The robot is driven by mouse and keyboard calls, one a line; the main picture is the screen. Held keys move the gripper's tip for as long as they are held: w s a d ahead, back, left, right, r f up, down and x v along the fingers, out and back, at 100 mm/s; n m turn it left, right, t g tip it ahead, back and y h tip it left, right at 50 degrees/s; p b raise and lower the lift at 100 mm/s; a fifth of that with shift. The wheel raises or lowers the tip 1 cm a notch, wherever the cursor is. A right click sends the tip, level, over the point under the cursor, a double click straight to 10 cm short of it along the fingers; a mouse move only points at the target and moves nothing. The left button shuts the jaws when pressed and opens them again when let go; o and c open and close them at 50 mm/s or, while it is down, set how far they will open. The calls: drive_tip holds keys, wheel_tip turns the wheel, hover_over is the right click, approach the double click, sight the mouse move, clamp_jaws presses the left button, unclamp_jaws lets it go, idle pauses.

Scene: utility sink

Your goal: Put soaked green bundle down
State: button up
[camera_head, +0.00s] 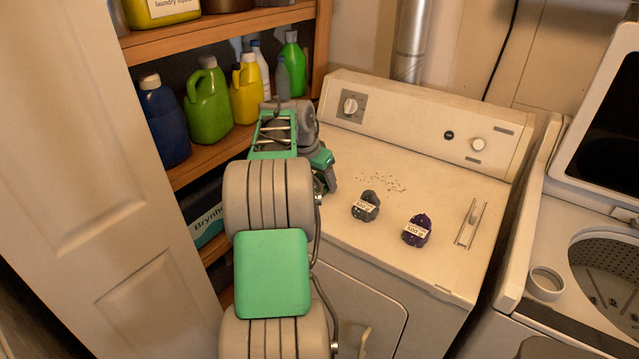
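My arm rises through the middle of the view, and its far end with my gripper (325,174) is over the left part of the white dryer top (430,270). The fingers are too small and too covered by the wrist to show whether they are open or shut. I cannot make out a separate green bundle; the green near the wrist looks like my own arm. A dark grey bundle (366,205) and a dark purple bundle (416,230), each with a white label, sit on the dryer top, to the right of my gripper.
Small dark specks or drops (383,182) dot the dryer top behind the grey bundle. A narrow clear strip-like object (471,223) lies at right. Shelves with bottles (209,100) stand left. An open washer (610,265) is at right.

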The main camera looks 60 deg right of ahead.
clamp_jaws()
idle(0.5)
drive_tip(key=shift+r, duration=0.1)
